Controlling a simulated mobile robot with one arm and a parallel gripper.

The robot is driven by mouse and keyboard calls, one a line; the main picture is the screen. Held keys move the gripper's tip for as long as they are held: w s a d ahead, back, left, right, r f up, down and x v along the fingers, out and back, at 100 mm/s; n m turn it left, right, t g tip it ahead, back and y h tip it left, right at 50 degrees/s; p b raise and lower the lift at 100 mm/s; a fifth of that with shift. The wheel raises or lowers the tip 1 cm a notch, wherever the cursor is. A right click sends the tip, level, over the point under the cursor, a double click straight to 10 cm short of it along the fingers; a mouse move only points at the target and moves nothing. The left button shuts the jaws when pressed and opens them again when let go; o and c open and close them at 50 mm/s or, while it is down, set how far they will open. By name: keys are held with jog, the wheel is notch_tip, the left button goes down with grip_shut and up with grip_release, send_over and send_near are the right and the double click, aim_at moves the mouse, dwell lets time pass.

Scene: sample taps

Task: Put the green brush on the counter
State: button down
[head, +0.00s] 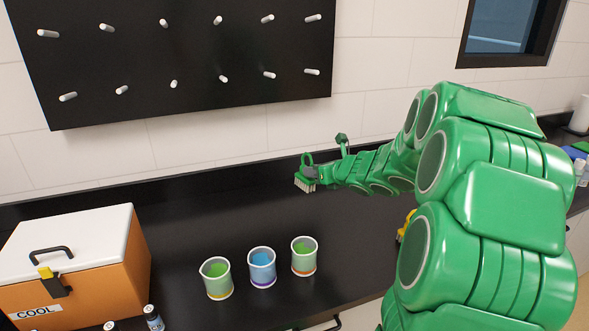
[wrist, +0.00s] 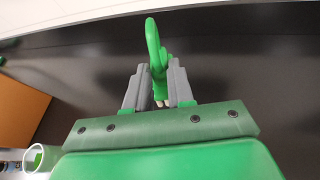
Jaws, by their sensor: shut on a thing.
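The green brush (head: 304,180) is at my gripper's tip over the black counter (head: 220,205), with pale bristles facing down and a green handle loop on top. I cannot tell whether the bristles touch the counter. In the wrist view the brush's green handle (wrist: 153,42) stands between the two grey fingers of my gripper (wrist: 157,80), which is shut on it. My gripper also shows in the head view (head: 317,173), small and partly merged with the brush. The bristles are mostly hidden in the wrist view.
Three cups stand near the counter's front: a left one (head: 217,281), a blue one (head: 262,270) and a right one (head: 304,259). An orange cooler (head: 125,255) with a white lid is at left, small bottles (head: 153,318) beside it. A black peg board (head: 190,60) hangs behind. The counter's middle is clear.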

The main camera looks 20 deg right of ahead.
jog(key=s+d+f+n+y, duration=0.1)
jog(key=s+d+f, duration=0.2)
jog(key=s+d, duration=0.6)
jog(key=s+d+f+n, duration=0.1)
jog(key=s+d+f, duration=0.1)
jog(key=s+d, duration=0.75)
jog(key=shift+s+a+f, duration=0.25)
jog(key=shift+a+f, duration=0.05)
jog(key=shift+f, duration=0.9)
jog(key=shift+s+a+f, duration=0.2)
jog(key=shift+a+f, duration=0.15)
jog(key=shift+f, duration=0.8)
jog(key=shift+s+a+f, duration=0.25)
jog(key=shift+a+f, duration=0.05)
jog(key=shift+f, duration=0.9)
jog(key=shift+f, duration=0.6)
jog(key=c, duration=0.9)
grip_release()
jog(key=v, duration=0.8)
